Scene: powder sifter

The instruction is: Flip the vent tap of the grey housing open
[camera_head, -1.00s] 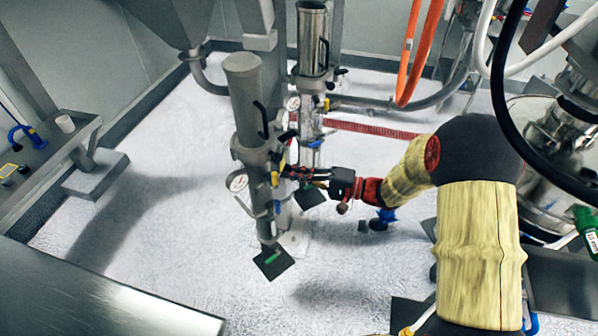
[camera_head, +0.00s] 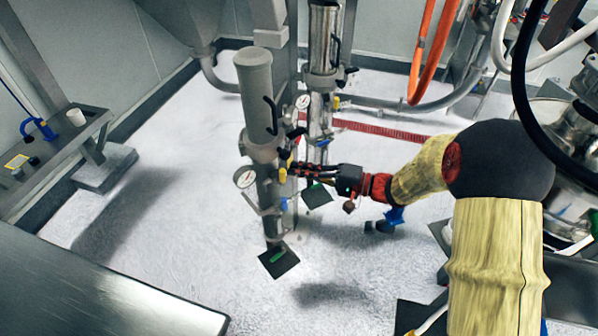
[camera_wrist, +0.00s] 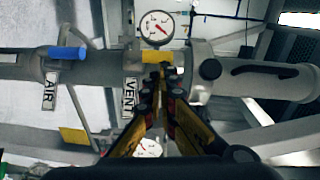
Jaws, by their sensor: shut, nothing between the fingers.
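The grey housing (camera_head: 258,108) stands upright in the head view and runs sideways across the wrist view (camera_wrist: 105,66). Its yellow vent tap (camera_head: 283,175) shows beside the fingertips; in the wrist view the yellow handle (camera_wrist: 151,57) lies just beyond them, near the VENT label (camera_wrist: 129,97). My gripper (camera_head: 294,169) is shut and empty, its tips (camera_wrist: 164,72) overlapping the handle's lower edge in the wrist view. I cannot tell whether they touch it. A blue tap (camera_wrist: 68,53) sits by the AIR label (camera_wrist: 49,91).
A dial gauge (camera_head: 245,178) juts from the housing's left side. A second, shiny column (camera_head: 323,40) stands close behind. Orange hoses (camera_head: 430,55) hang at the back right. A metal bench (camera_head: 120,290) fills the lower left; the floor between is mostly clear.

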